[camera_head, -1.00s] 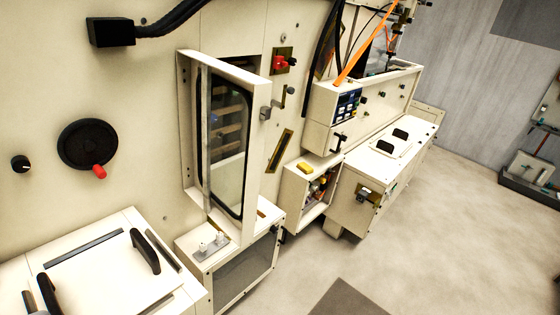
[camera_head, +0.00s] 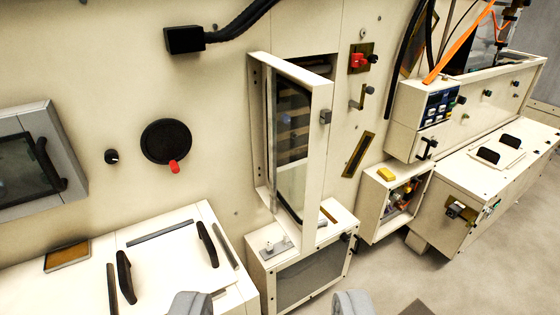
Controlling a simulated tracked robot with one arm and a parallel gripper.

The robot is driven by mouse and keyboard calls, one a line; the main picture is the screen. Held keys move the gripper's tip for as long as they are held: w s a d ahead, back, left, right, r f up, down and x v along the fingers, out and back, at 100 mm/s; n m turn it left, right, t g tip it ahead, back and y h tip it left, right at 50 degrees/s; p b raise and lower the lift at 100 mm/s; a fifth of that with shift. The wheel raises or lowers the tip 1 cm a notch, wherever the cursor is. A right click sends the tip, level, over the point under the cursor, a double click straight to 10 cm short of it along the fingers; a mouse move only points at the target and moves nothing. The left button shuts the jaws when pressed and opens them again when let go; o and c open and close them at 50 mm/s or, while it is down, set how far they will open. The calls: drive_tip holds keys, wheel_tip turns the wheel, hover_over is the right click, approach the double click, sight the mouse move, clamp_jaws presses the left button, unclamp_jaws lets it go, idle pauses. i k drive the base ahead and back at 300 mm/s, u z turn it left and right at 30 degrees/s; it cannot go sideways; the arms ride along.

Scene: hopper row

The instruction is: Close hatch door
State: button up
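The hatch door (camera_head: 318,150) is a cream-framed panel with a dark-edged window, in the middle of the view. It stands ajar, swung out from the wall, with a dark gap showing above it. A small grey latch block (camera_head: 325,117) is on its right edge. The two rounded grey fingertips of my gripper (camera_head: 271,303) show at the bottom edge, wide apart with nothing between them. They are below and in front of the door and apart from it. The rest of the gripper is out of frame.
A low box (camera_head: 310,272) juts out beneath the door. A cream cabinet top with black handles (camera_head: 125,276) is at lower left. A black wheel with a red knob (camera_head: 168,142) is left of the door. A grey windowed hatch (camera_head: 38,155) is at far left. Floor (camera_head: 385,275) is clear at lower right.

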sight(264, 69)
drive_tip(key=z, duration=0.1)
drive_tip(key=i, duration=1)
drive_tip(key=u, duration=0.1)
